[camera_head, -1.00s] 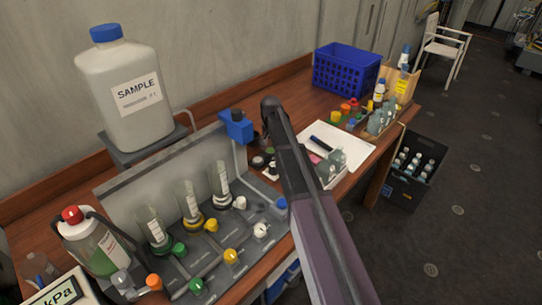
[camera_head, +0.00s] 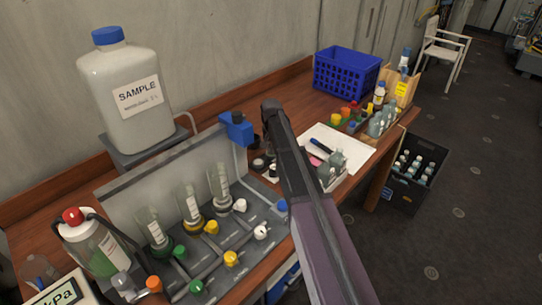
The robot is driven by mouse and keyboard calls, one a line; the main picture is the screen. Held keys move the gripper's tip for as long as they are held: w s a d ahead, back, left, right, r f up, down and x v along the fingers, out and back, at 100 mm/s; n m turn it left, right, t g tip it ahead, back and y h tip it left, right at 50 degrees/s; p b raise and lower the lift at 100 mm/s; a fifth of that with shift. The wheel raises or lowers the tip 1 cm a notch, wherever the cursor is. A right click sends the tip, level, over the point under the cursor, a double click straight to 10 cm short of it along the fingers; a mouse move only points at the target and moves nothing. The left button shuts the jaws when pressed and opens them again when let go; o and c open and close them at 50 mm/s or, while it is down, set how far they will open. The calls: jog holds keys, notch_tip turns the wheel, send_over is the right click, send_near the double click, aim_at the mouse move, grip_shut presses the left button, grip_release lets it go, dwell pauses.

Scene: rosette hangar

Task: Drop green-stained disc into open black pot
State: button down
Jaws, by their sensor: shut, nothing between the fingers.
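My gripper (camera_head: 268,146) hangs down behind the end of my dark arm, mostly hidden. It is shut and empty, close over the table beside a cluster of small dark round pots. One black pot (camera_head: 258,164) shows just left of the gripper. Another lies partly behind my arm. I cannot tell from this angle which pot is open. I cannot make out the green-stained disc for sure; my arm and gripper cover part of that spot.
A grey valve rack (camera_head: 222,272) with glass cylinders and coloured knobs stands left. A large SAMPLE jug (camera_head: 120,95) is behind it. White paper (camera_head: 350,152) and small bottles lie right of my arm. A blue crate (camera_head: 346,73) stands at the back.

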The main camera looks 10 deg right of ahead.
jog(key=shift+w+r, duration=0.1)
dwell(0.3)
jog(key=shift+r+p, duration=1.3)
jog(key=shift+p, duration=0.25)
jog(key=c, duration=0.9)
grip_release()
jog(key=shift+o, duration=0.2)
jog(key=o, duration=0.6)
jog(key=shift+r, duration=0.1)
